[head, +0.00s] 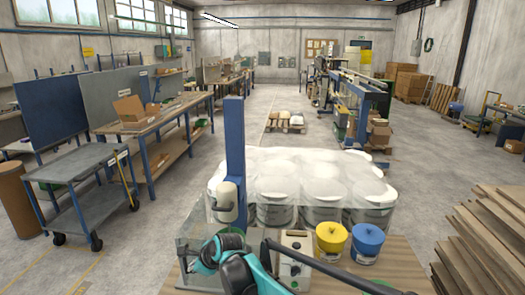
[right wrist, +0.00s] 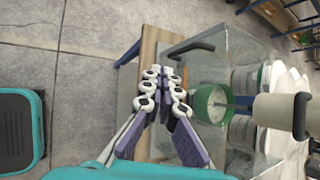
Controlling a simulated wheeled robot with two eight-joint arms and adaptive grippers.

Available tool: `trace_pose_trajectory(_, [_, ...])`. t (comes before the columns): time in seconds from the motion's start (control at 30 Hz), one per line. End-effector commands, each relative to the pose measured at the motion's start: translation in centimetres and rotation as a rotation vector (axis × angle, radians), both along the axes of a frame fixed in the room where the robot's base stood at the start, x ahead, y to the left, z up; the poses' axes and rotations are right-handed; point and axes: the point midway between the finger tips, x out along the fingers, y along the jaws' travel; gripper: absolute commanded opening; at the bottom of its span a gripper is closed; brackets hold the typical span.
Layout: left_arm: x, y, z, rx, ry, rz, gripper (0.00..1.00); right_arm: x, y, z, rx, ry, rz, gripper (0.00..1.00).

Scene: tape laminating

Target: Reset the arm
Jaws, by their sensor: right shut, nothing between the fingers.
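My right gripper (right wrist: 166,75) is shut and empty in the right wrist view, its purple-padded fingers meeting above the floor and table edge. In the head view my teal and black right arm comes up from the bottom, in front of the laminating station; its fingers are hard to make out there. The station has a blue post (head: 235,150), a clear guard (head: 197,240) and a green roll (right wrist: 211,104), which stands right of my fingers. My left gripper is not in view.
Several film-wrapped white drums (head: 320,180) stand behind the wooden table (right wrist: 150,50). A control box (head: 295,258), a yellow can (head: 331,238) and a blue can (head: 367,240) stand to the right. A grey cart (head: 80,165) is at left, stacked boards (head: 485,240) at right.

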Motion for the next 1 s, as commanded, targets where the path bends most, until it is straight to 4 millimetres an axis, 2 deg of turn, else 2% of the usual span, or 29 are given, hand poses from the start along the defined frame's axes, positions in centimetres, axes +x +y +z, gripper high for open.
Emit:
trace_pose_trajectory(0.03, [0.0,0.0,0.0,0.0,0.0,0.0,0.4,-0.6,-3.6,1.6,-0.063,-0.062,0.047,0.0])
trace_pose_trajectory(0.17, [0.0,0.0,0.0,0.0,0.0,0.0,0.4,-3.1,-11.7,4.4,-0.256,-0.228,0.214,0.0])
trace_pose_trajectory(0.3, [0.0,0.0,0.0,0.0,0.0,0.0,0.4,-7.0,-19.9,6.1,-0.477,-0.375,0.405,0.0])
trace_pose_trajectory(0.47, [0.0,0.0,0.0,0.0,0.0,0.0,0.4,-12.8,-28.1,6.2,-0.736,-0.495,0.641,0.0])
trace_pose_trajectory(0.6, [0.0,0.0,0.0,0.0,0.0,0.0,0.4,-18.3,-34.0,4.8,-0.956,-0.558,0.866,0.0])
trace_pose_trajectory(0.7, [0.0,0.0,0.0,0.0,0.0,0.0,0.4,-21.7,-37.1,3.3,-1.085,-0.577,1.018,0.0])
trace_pose_trajectory(0.8, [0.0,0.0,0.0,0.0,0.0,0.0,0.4,-24.3,-39.2,1.9,-1.179,-0.584,1.143,0.0])
trace_pose_trajectory(0.9, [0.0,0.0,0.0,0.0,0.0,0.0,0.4,-25.9,-40.4,0.9,-1.234,-0.584,1.227,0.0])
trace_pose_trajectory(1.0, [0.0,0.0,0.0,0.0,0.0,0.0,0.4,-26.5,-40.9,0.4,-1.262,-0.583,1.268,0.0])
